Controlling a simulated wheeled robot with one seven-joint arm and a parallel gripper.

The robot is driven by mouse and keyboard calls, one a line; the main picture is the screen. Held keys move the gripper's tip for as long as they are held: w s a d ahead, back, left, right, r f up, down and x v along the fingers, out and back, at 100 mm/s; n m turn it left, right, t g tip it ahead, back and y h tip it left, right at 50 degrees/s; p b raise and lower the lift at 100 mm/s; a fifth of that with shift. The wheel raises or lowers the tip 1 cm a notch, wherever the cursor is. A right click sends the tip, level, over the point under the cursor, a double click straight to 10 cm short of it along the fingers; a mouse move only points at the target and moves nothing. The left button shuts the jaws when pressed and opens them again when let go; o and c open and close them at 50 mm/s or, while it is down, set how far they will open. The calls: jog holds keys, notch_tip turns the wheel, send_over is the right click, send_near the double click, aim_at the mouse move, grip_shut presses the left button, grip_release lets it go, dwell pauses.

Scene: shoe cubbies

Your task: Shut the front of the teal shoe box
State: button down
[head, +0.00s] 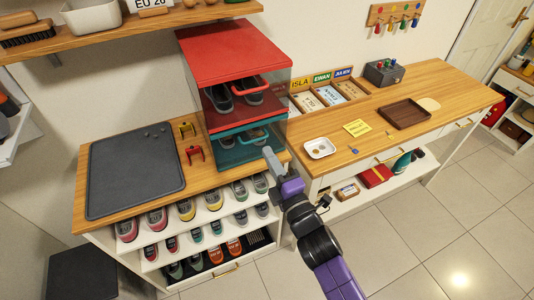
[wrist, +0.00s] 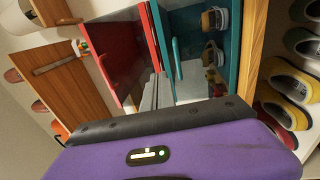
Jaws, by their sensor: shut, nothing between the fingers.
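The teal shoe box (head: 228,155) stands on the wooden counter, under a red shoe box (head: 228,55). Dark shoes show inside it through a clear front, and a teal handle lies near the front's upper edge. In the wrist view the teal front (wrist: 235,45) has a clear middle, with shoes visible through it, and a teal handle (wrist: 177,58). How far the front stands open is hard to tell. My gripper (head: 268,152) is shut and empty, its grey tip in front of the box's right part. I cannot tell whether it touches.
A dark grey mat (head: 135,170) and two small red and yellow pieces lie left of the box. Shoes fill the shelves below the counter. A desk (head: 450,90) with a white dish (head: 319,148) and brown tray stands at right. A shelf hangs above. Tiled floor in front is clear.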

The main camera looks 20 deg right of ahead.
jog(key=s+r+b, duration=0.1)
jog(key=s, duration=0.6)
jog(key=shift+s+r, duration=0.3)
jog(key=shift+r, duration=0.05)
jog(key=s+f+m+g, duration=0.1)
jog(key=s+m+g, duration=0.3)
jog(key=s+m, duration=1.4)
jog(key=s, duration=1.4)
jog(key=shift+a+f+g, duration=0.2)
jog(key=shift+f+g, duration=0.05)
jog(key=shift+g, duration=0.15)
